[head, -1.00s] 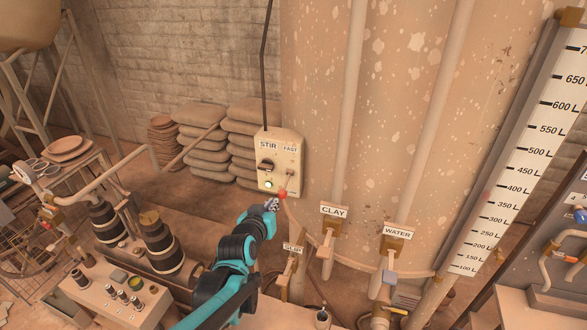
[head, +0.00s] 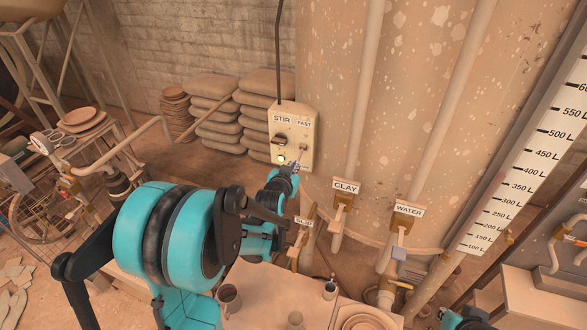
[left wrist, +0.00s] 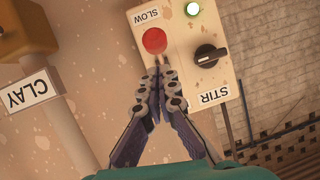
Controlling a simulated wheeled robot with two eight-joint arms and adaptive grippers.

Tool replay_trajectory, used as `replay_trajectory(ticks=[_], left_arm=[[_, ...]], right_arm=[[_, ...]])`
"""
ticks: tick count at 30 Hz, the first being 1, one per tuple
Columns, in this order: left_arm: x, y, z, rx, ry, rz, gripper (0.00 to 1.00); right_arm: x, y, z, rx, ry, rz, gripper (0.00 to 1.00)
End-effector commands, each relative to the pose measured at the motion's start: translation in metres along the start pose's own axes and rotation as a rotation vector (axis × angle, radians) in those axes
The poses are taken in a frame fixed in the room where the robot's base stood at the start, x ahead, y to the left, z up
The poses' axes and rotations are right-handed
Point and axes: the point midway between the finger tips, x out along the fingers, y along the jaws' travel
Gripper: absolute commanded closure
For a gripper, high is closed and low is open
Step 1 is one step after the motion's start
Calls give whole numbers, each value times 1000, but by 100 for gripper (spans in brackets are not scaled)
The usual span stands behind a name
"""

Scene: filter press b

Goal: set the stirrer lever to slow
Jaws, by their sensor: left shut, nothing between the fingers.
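The cream stirrer box (head: 279,150) marked STIR and FAST hangs on the large tank. It has a black rotary switch and a lit green lamp. In the left wrist view the box (left wrist: 181,62) appears upside down, with its SLOW label (left wrist: 147,14). The lever's red ball knob (left wrist: 154,40) is beside that label; its stem is mostly hidden by the fingers. My left gripper (head: 294,166) is shut and empty at the box's lower right. In the wrist view its fingertips (left wrist: 157,66) appear just short of the ball; contact is unclear. My right gripper is out of view.
CLAY (head: 346,187) and WATER (head: 408,210) valves stand right of the box on pipes. A SLIP valve label (head: 303,221) is below, near my left arm. Stacked sacks (head: 213,118) are behind.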

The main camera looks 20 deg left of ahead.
Motion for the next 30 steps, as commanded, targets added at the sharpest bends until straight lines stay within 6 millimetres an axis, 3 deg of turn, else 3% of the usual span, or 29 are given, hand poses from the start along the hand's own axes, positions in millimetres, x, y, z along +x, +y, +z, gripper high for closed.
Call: replay_trajectory(ticks=[6, 18, 30], left_arm=[[12, 0, 12, 0, 0, -1, 100], [13, 0, 14, 0, 0, 0, 100], [24, 1, 30, 0, -1, 0, 100]], right_arm=[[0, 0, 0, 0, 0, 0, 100], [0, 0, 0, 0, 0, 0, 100], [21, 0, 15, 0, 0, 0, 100]])
